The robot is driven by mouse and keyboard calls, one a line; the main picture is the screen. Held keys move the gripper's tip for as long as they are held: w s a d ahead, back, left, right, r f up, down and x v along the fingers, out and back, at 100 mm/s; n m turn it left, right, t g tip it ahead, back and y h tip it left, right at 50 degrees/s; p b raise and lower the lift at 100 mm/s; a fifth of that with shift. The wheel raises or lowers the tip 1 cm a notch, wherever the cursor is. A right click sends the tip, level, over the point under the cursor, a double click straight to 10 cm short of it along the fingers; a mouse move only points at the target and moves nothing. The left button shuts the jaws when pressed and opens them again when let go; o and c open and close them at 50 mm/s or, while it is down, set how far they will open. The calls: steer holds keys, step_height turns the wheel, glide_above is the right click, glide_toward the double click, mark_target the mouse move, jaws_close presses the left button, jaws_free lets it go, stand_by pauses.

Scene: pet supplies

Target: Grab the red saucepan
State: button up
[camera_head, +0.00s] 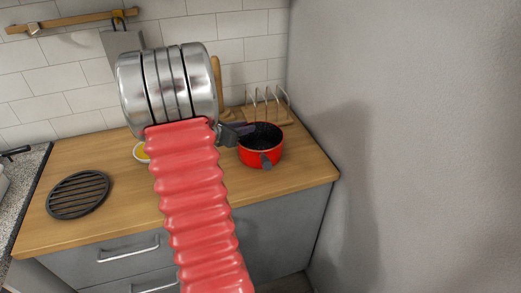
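The red saucepan (261,156) stands upright on the wooden counter near its right end. Its inside is dark, and a short dark handle points toward the camera. My gripper (243,130) reaches out to the right from behind my arm. Its dark tip overlaps the pan's left rim in the picture. I cannot tell whether it touches the pan or is just in front of or above it. My arm hides much of the gripper, and its opening does not show clearly.
A toast rack (270,119) stands behind the pan. A white dish with yellow contents (140,152) sits left of my arm. A round black trivet (78,195) lies farther left. A grey wall (420,130) bounds the counter (115,165) at right.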

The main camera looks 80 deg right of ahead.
jaws_close()
steer(key=shift+r, duration=0.1)
stand_by(0.9)
